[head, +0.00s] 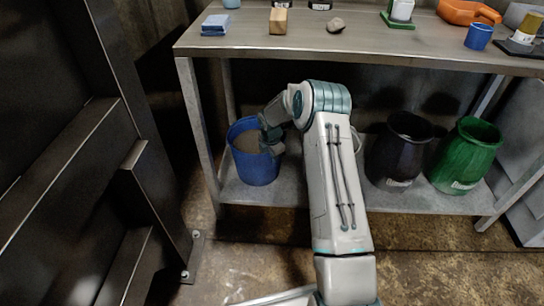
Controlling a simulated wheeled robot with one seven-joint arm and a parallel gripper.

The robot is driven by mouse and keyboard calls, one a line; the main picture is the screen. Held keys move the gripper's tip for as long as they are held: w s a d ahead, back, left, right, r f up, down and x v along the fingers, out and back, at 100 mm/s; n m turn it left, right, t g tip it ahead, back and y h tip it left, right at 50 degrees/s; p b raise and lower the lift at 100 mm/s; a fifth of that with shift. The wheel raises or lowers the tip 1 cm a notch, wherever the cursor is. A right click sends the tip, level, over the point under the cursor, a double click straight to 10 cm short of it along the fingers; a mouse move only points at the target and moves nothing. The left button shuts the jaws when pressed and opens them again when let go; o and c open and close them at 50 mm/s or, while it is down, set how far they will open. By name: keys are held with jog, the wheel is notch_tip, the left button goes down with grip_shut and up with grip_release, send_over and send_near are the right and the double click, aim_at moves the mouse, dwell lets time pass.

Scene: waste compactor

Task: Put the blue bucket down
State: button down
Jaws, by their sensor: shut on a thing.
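The blue bucket (252,168) is at the left end of the table's lower shelf (262,196). It looks upright, and its open top shows a brownish inside. My arm reaches in under the tabletop, and my gripper (270,143) is at the bucket's right side, shut on the bucket near its rim. The fingertips are partly hidden by my wrist. Whether the bucket's base touches the shelf or hangs just above it I cannot tell.
A black bucket (399,150) and a green bucket (466,156) stand on the shelf to the right. The tabletop (360,40) above holds several small items. A table leg (199,130) stands just left of the blue bucket. Dark metal structure (60,150) fills the left.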

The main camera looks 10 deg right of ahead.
jog(key=c, duration=1.6)
grip_release()
notch_tip(320, 180, up, 12)
jog(key=s+p, duration=0.1)
jog(key=p, duration=0.3)
jog(key=shift+s+a+p, duration=0.3)
jog(key=shift+s+a, duration=0.05)
